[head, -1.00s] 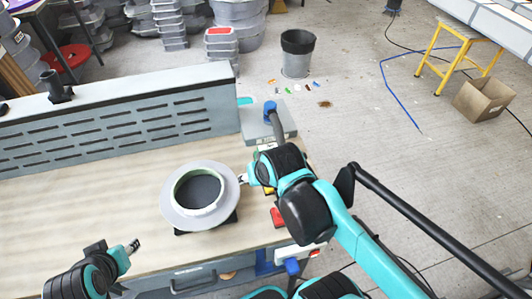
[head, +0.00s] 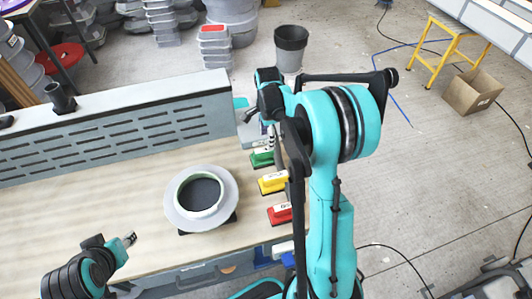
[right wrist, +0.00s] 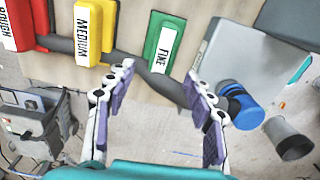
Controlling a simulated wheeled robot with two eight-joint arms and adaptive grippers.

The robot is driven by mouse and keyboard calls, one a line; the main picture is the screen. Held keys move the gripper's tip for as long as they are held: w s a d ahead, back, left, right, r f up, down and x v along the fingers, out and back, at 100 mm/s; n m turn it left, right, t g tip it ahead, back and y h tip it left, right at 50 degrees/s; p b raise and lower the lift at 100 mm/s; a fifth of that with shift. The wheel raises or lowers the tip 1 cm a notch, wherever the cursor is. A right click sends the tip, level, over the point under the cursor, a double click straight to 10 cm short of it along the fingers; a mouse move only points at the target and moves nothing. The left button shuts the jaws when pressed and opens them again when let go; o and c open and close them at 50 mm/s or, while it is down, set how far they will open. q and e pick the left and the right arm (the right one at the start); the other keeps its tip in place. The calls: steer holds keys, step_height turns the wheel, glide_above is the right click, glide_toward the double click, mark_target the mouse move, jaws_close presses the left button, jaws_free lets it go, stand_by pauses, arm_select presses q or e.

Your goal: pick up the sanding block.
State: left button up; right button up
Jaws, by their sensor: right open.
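Three sanding blocks lie in a row at the bench's right end: a green one (head: 262,157) labelled FINE, a yellow one (head: 272,184) labelled MEDIUM and a red one (head: 279,213), its label partly cut off in the right wrist view. The green block (right wrist: 162,42), yellow block (right wrist: 93,30) and red block (right wrist: 20,25) also show there. My right gripper (right wrist: 158,72) is open and empty, its fingers spread short of the green block, touching none. In the head view my right gripper (head: 270,135) is partly hidden by its arm. My left gripper (head: 129,240) is over the bench's front left.
A round grey mould (head: 175,212) with a ring opening sits mid-bench. A slotted grey panel (head: 120,130) runs along the back. A grey box with a blue hose fitting (right wrist: 240,108) is beside the green block. A dark bin (head: 290,48) stands on the floor beyond.

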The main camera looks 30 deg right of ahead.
mark_target(266, 149)
steer(key=shift+w+d+f, duration=0.1)
steer(key=shift+d+f, duration=0.05)
steer(key=shift+f, duration=0.2)
step_height(266, 149, down, 2)
steer(key=shift+m+b, duration=0.3)
steer(key=f, duration=0.1)
steer(key=f+b, duration=0.1)
steer(key=f, duration=0.3)
steer(key=shift+a, duration=0.3)
steer(key=shift+w+f, duration=0.1)
steer(key=shift+f, duration=0.25)
steer(key=shift+r, duration=0.1)
jaws_close()
